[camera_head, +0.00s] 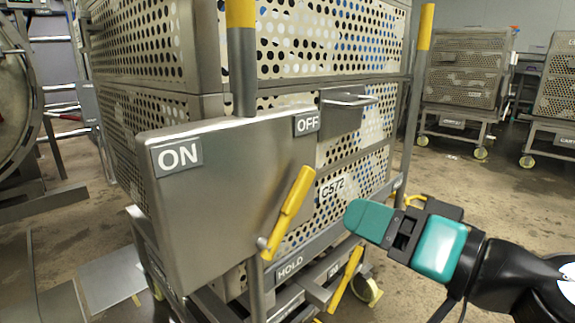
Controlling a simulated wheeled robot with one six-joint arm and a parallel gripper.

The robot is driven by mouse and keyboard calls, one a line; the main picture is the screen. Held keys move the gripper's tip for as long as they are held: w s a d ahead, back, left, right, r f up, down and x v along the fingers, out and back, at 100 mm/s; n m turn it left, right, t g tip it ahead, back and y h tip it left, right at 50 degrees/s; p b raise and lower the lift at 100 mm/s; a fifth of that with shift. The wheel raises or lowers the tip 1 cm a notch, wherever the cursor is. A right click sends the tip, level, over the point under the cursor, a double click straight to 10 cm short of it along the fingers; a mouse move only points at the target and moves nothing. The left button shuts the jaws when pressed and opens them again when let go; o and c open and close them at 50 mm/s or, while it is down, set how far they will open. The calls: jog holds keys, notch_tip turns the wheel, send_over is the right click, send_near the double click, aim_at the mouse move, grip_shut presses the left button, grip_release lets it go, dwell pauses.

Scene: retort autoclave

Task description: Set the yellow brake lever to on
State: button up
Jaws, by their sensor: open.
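The yellow brake lever (292,208) is mounted at the lower right edge of a grey metal plate (225,195) on the cart's near side. It tilts up and to the right from its pivot. The plate carries an ON label (178,156) at upper left and an OFF label (307,123) at upper right. The lever leans to the side of the OFF label. My gripper (403,234), with teal fingers, is to the right of the lever, apart from it in the picture. It is open, with nothing seen between the fingers.
The cart holds stacked perforated baskets (300,40) and has yellow-topped posts. A HOLD label (290,266) and a second yellow handle (346,280) sit low on its frame. More carts (462,80) stand at the back right. Open floor (480,190) lies between.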

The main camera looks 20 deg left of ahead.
aim_at(293, 191)
jog(key=p+x, duration=0.3)
jog(key=x, duration=1)
jog(key=shift+a, duration=0.35)
grip_shut()
